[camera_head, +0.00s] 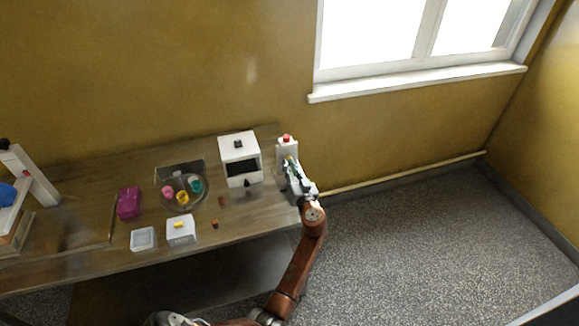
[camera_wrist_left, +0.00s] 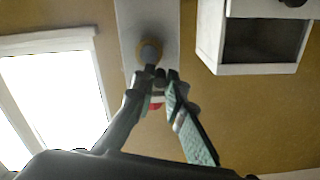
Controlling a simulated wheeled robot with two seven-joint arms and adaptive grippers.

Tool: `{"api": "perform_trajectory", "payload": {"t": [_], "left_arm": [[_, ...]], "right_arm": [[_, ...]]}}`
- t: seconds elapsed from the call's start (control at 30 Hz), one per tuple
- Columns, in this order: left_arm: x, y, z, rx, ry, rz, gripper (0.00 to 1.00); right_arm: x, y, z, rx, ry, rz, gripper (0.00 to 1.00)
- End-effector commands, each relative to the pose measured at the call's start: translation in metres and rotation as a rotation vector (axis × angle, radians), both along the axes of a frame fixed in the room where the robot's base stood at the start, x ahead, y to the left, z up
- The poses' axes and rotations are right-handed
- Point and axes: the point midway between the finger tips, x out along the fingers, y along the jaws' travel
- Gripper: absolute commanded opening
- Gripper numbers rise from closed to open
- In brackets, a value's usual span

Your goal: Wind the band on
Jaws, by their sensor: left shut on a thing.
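A narrow white post (camera_head: 287,148) with a red cap (camera_head: 286,139) stands at the right end of the table. In the left wrist view, its grey face (camera_wrist_left: 148,18) carries a round knob (camera_wrist_left: 150,52) with a tan ring. My left gripper (camera_head: 291,167) is at the front of this post. In the left wrist view, the fingertips (camera_wrist_left: 161,73) are close together at the knob, shut on it; the exact contact is partly hidden. The red cap (camera_wrist_left: 156,104) shows between the fingers. I cannot make out a band. My right gripper is not in view.
A white box with a dark opening (camera_head: 241,169) stands just left of the post. Further left are a round tray (camera_head: 205,201) with coloured cups, a magenta box (camera_head: 128,202), a small white box (camera_head: 181,236) and a clear container (camera_head: 142,238). Floor lies right of the table.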

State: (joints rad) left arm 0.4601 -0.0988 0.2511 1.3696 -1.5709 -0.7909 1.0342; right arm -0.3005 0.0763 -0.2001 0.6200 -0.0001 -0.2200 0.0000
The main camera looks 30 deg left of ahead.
Motion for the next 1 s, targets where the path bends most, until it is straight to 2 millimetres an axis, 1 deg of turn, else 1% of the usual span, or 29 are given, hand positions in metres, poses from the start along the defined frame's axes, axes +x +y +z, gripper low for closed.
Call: {"api": "perform_trajectory", "payload": {"t": [0.73,1.0], "left_arm": [[0.0011,-0.002,0.0009,0.012,0.013,-0.003,0.0],[0.0028,-0.0036,0.0014,0.054,0.061,-0.005,0.0]], "right_arm": [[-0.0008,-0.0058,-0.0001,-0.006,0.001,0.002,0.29],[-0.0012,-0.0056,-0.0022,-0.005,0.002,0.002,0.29]]}}
